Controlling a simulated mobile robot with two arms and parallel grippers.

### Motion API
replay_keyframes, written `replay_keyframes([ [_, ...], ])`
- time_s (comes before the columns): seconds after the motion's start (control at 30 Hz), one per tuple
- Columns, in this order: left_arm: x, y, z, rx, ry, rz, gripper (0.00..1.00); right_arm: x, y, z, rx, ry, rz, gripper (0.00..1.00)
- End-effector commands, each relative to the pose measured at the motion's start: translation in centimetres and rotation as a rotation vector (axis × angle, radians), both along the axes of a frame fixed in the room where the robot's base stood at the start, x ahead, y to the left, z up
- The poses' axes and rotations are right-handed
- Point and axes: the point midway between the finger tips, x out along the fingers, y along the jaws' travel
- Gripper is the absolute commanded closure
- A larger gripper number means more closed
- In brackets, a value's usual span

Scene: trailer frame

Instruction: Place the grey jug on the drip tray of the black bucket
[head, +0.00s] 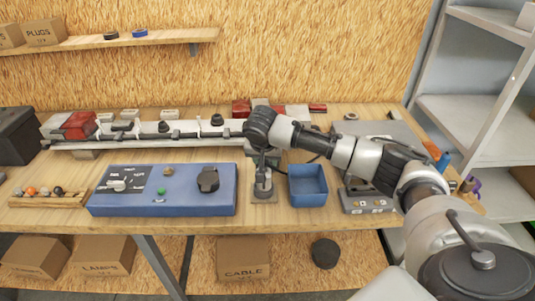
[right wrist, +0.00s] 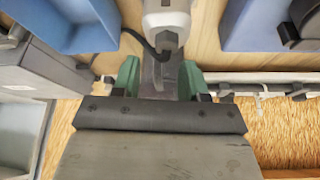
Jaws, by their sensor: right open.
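I cannot make out a grey jug or a drip tray in either view. A dark round object (head: 325,253) stands on the lower shelf under the bench; I cannot tell whether it is the black bucket. My right gripper (head: 264,152) is over the bench, above a small upright metal device on a flat base (head: 263,187). In the right wrist view, its green fingers (right wrist: 159,80) are open and apart. A pale grey tool body (right wrist: 166,22) with a black cable shows just beyond the fingertips. My left gripper is not in view.
A blue control box (head: 160,206) and a blue open bin (head: 308,187) flank the device. A grey box with buttons (head: 367,203) stands right of the bin. A long light bar (head: 150,131) lies behind.

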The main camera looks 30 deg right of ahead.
Motion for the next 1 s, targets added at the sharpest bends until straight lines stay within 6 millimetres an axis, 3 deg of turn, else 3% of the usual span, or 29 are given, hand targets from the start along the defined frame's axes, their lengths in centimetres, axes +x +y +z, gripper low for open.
replay_keyframes([
  [0.4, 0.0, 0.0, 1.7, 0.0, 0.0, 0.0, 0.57, 1.9, -2.0, -4.0, -0.002, 0.0, 0.001, 0.57],
  [0.67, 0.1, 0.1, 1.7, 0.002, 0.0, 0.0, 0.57, 2.1, -2.1, -4.6, -0.002, -0.002, 0.002, 0.57],
  [1.0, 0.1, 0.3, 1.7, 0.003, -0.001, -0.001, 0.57, 2.0, -2.1, -4.5, -0.002, -0.002, 0.002, 1.0],
])
